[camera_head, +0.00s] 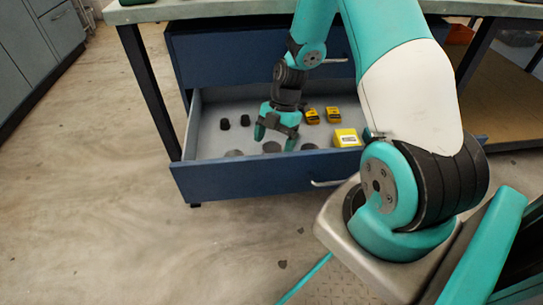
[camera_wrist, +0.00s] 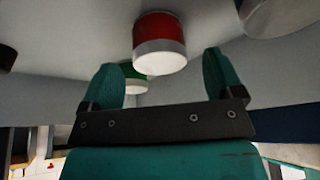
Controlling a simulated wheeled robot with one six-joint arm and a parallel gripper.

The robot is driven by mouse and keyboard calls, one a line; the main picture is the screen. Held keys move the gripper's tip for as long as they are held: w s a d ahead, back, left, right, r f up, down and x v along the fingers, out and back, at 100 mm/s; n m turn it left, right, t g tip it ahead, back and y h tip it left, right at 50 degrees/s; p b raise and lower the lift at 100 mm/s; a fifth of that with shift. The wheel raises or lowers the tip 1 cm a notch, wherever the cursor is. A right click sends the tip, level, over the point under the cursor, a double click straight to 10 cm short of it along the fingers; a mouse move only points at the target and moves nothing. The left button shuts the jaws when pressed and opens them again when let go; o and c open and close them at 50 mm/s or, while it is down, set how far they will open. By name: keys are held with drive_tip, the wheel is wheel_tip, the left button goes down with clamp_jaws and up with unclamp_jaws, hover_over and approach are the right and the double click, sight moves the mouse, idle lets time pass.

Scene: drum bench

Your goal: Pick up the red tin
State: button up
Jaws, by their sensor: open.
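The red tin (camera_wrist: 158,32) shows in the wrist view, with a red side band and a pale end towards the camera. My gripper (camera_wrist: 160,64) is open and empty, with one teal finger to each side below the tin. The tin lies past the fingertips, roughly in line with the gap. In the head view, my gripper (camera_head: 275,140) points down into the open drawer (camera_head: 240,180). No red side can be made out there. A green tin (camera_wrist: 136,74) is partly hidden behind the left finger and the red tin.
In the drawer are two small black items (camera_head: 225,123), several dark round shapes (camera_head: 233,153), small yellow items (camera_head: 312,116) and a yellow box (camera_head: 346,138) right of my gripper. A grey round object (camera_wrist: 272,14) shows at upper right.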

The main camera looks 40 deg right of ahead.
drive_tip(key=x, duration=0.2)
drive_tip(key=shift+a+f, duration=0.2)
drive_tip(key=shift+f, duration=0.1)
drive_tip(key=c, duration=1)
drive_tip(key=shift+r, duration=0.1)
drive_tip(key=shift+c, duration=0.2)
